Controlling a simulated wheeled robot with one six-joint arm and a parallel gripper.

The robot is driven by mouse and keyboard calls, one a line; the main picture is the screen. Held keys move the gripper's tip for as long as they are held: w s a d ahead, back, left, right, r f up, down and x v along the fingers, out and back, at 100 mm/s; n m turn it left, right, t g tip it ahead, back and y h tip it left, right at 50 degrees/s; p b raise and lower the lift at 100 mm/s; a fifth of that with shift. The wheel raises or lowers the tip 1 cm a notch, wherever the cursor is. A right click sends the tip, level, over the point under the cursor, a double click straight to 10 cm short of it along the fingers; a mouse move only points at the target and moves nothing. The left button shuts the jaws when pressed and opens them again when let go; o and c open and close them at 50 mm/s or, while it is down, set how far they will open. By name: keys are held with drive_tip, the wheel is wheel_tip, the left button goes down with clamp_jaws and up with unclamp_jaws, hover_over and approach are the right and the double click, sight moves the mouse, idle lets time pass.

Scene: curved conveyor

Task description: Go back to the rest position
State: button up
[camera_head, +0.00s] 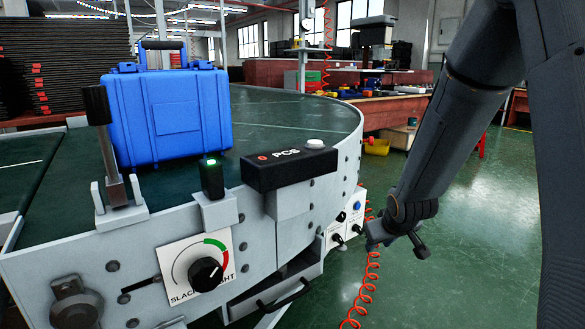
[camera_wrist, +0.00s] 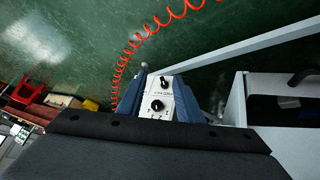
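My gripper (camera_head: 397,240) hangs at the end of my dark arm, to the right of the curved conveyor (camera_head: 285,110), above the green floor. In the wrist view its two blue-grey fingers (camera_wrist: 160,95) stand apart with nothing gripped. A white control box (camera_head: 347,217) with knobs is on the conveyor's side, just left of my gripper in the head view. The same control box (camera_wrist: 160,98) shows between the fingers in the wrist view. How far it is from the fingertips I cannot tell.
A blue case (camera_head: 170,110) stands on the belt. A black PCS counter (camera_head: 288,168), a slack/tight dial (camera_head: 203,272) and a lever (camera_head: 108,150) line the conveyor's edge. An orange coiled hose (camera_head: 368,285) hangs close to my gripper. Open floor (camera_head: 470,240) lies to the right.

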drive_tip(key=s+a+r+m+g, duration=0.1)
drive_tip(key=s+a+m+g, duration=0.1)
drive_tip(key=s, duration=0.9)
drive_tip(key=s+a+r+m+g, duration=0.1)
drive_tip(key=s+a+g, duration=0.2)
drive_tip(key=s, duration=0.8)
drive_tip(key=s+a+r+n+g+y+p, duration=0.1)
drive_tip(key=s+a+r+n, duration=0.25)
drive_tip(key=s+a, duration=0.5)
drive_tip(key=s+a+r+n+g+y, duration=0.1)
drive_tip(key=s+a+r+n, duration=0.4)
drive_tip(key=a, duration=0.6)
drive_tip(key=d+r+m+h+p, duration=0.1)
drive_tip(key=d+r+m+p, duration=0.3)
drive_tip(key=d+r+p, duration=0.6)
drive_tip(key=s+d+r+m+p, duration=0.1)
drive_tip(key=d+r+m+p, duration=0.3)
drive_tip(key=d+r+p, duration=0.6)
wheel_tip(320, 180, up, 4)
drive_tip(key=p, duration=1.2)
drive_tip(key=shift+s+m+h, duration=0.15)
drive_tip(key=shift+m+h, duration=0.2)
drive_tip(key=shift+h, duration=0.05)
